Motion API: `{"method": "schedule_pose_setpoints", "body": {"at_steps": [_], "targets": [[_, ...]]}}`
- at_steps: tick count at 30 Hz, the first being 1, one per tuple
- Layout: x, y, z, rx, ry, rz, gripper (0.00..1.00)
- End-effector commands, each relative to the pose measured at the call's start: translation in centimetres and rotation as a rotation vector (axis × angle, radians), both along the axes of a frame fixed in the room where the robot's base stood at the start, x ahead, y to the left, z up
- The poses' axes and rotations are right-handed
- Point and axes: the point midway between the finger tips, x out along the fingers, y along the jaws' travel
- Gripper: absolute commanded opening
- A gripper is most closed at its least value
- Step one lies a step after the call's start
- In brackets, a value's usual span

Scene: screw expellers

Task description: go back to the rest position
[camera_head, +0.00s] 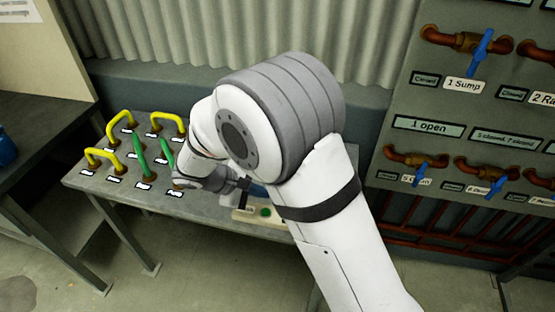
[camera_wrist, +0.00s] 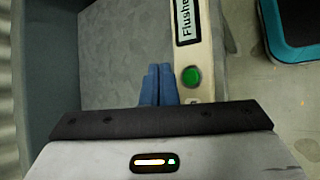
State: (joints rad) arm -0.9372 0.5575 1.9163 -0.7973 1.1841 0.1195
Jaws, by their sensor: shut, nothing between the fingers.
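My gripper (camera_wrist: 158,86) shows in the wrist view with its two blue fingers shut together and nothing between them. It is above the grey table, just left of a pale control strip (camera_wrist: 207,60) that carries a green button (camera_wrist: 191,77) and a label reading "Flushe", cut off at the frame edge. Fingers and button appear apart. In the head view my arm reaches over the table (camera_head: 160,200), and the fingers are mostly hidden behind it. The green button (camera_head: 265,212) shows there too, on the strip at the table's front edge.
Yellow handles (camera_head: 121,119) and green levers (camera_head: 139,157) stand on the table, left of my arm. A panel with pipes and blue valves (camera_head: 481,48) is at the right. Another table (camera_head: 40,135) stands at the left. A teal-rimmed object (camera_wrist: 272,25) is on the floor.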

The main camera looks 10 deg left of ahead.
Motion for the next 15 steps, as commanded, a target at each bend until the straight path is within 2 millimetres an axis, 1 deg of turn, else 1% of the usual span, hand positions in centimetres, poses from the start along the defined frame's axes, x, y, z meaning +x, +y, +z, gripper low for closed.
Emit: {"method": "schedule_pose_setpoints", "body": {"at_steps": [5, 8, 11, 12, 14, 15], "targets": [[0.1, -0.4, 0.3, 0.008, 0.000, -0.012, 0.00], [0.3, -2.3, 1.5, 0.046, 0.006, -0.071, 0.00], [0.4, -5.8, 3.5, 0.123, 0.012, -0.182, 0.00], [0.2, -7.6, 4.5, 0.163, 0.014, -0.237, 0.00], [-0.1, -10.2, 5.8, 0.227, 0.014, -0.322, 0.00], [-0.6, -11.9, 6.7, 0.269, 0.013, -0.378, 0.00]]}}
